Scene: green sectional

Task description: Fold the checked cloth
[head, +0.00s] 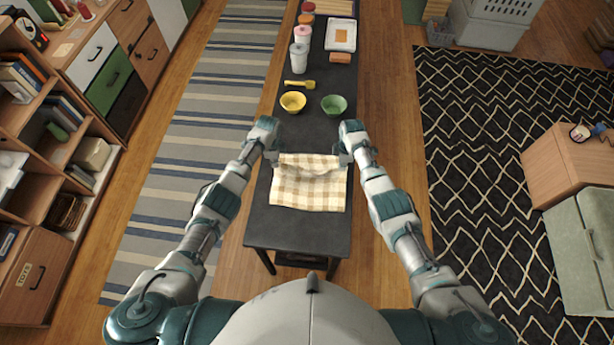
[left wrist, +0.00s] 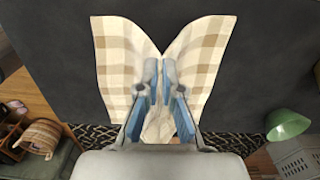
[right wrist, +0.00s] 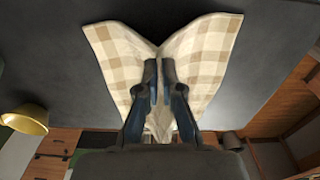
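The checked cloth (head: 308,193), cream and tan, lies on the dark table, its far edge raised and sagging between my grippers. My left gripper (head: 274,160) is at its far left corner, and my right gripper (head: 346,158) is at its far right corner. In the left wrist view the fingers (left wrist: 160,68) are nearly together, with the cloth (left wrist: 114,50) creased in a V between them. In the right wrist view the fingers (right wrist: 159,68) pinch the cloth (right wrist: 205,55) the same way. The pinched cloth is partly hidden by the fingers.
Beyond the cloth on the narrow table (head: 290,226) stand a yellow bowl (head: 293,102) and a green bowl (head: 334,104). A yellow scoop (head: 300,84), a lidded jar (head: 299,57) and a tray (head: 341,35) are further back. Bare table shows in front of the cloth.

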